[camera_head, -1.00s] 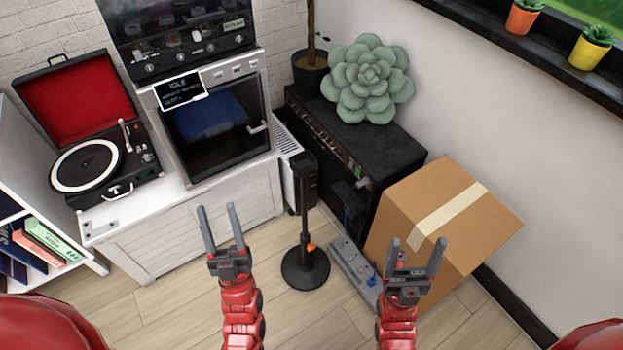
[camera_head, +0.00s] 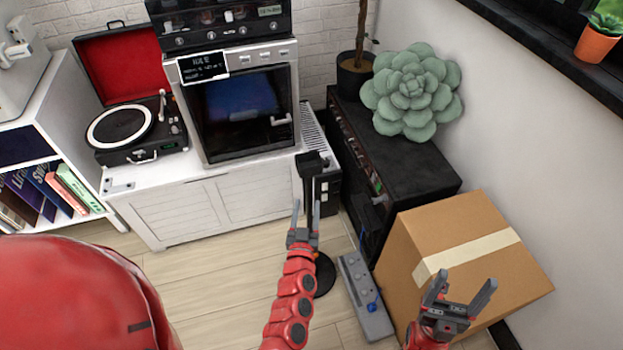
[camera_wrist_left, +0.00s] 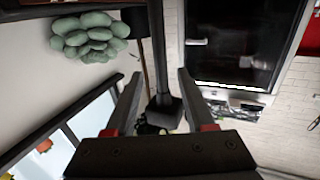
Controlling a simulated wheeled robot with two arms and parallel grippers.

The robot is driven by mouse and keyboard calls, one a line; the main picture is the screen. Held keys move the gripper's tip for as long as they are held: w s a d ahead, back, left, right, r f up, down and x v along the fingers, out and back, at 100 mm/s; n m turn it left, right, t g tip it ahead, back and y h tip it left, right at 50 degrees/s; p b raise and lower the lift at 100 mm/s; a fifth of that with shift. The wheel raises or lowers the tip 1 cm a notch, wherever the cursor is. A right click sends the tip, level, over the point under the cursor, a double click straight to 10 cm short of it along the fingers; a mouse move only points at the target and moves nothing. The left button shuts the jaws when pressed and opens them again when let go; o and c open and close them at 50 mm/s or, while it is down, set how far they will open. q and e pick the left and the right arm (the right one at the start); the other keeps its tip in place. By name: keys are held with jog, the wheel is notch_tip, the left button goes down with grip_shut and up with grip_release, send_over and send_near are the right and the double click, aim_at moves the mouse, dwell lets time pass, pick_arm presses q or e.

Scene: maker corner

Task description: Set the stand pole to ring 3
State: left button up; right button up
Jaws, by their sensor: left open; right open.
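The black stand has a boxy head (camera_head: 314,164) and a round base (camera_head: 325,274). My left gripper (camera_head: 306,205) is open in front of the stand and hides most of its pole in the head view. In the left wrist view the dark pole (camera_wrist_left: 157,45) appears between the two open fingers (camera_wrist_left: 160,92), with a black block at its end. I cannot tell whether the fingers touch the pole. My right gripper (camera_head: 464,282) is open and empty, in front of the cardboard box.
The cardboard box (camera_head: 425,225) stands right of the stand, with a grey pedal strip (camera_head: 362,295) on the floor between them. A black amplifier (camera_head: 400,165) bears a succulent (camera_head: 412,92). A white cabinet (camera_head: 215,205) is behind left. Floor left of the stand is clear.

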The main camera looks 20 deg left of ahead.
aim_at(310, 180)
pick_arm(q)
jog(key=w, duration=0.3)
jog(key=w+a, duration=0.1)
jog(key=w, duration=0.2)
jog(key=w+a, duration=0.1)
jog(key=w, duration=0.3)
jog(key=shift+w+a, duration=0.1)
grip_shut()
dwell(1.1)
